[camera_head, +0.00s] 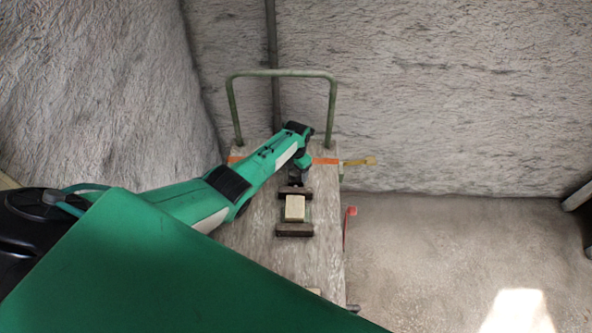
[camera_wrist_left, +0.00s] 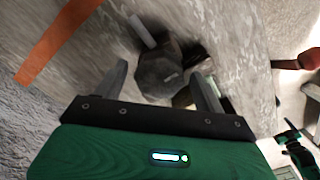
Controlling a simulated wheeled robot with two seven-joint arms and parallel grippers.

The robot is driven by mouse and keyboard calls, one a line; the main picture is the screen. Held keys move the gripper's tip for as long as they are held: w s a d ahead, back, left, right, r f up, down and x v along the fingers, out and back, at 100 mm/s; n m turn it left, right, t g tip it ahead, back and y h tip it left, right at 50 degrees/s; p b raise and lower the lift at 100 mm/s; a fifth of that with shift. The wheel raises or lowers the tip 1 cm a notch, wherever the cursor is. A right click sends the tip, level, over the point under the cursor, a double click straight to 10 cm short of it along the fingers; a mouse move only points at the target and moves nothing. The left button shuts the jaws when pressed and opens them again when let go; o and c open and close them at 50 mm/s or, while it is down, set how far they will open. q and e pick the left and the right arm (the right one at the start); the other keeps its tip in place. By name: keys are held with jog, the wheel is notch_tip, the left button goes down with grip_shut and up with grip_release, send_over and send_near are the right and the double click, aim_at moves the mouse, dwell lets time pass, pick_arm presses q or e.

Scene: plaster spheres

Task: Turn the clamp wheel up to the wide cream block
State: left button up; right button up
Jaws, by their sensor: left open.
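The cream block (camera_head: 295,208) lies between two dark clamp jaws (camera_head: 294,230) on the worn bench top in the head view. The dark, many-sided clamp wheel (camera_wrist_left: 160,76) with a pale peg (camera_wrist_left: 142,31) shows in the left wrist view. My left gripper (camera_wrist_left: 160,70) is open, with one finger on each side of the wheel; I cannot tell if they touch it. In the head view the left gripper (camera_head: 296,181) is just beyond the far jaw, and the wheel is hidden there. My right gripper is not in view.
The narrow bench (camera_head: 328,262) carries an orange stripe (camera_wrist_left: 55,42) and a green tubular rail (camera_head: 283,73) at its far end. A red-ended lever (camera_head: 350,212) sticks out on its right. Rough plaster walls stand behind and left; the floor at right is clear.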

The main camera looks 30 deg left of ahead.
pick_arm(q)
jog(key=c, duration=1)
jog(key=shift+o, duration=0.2)
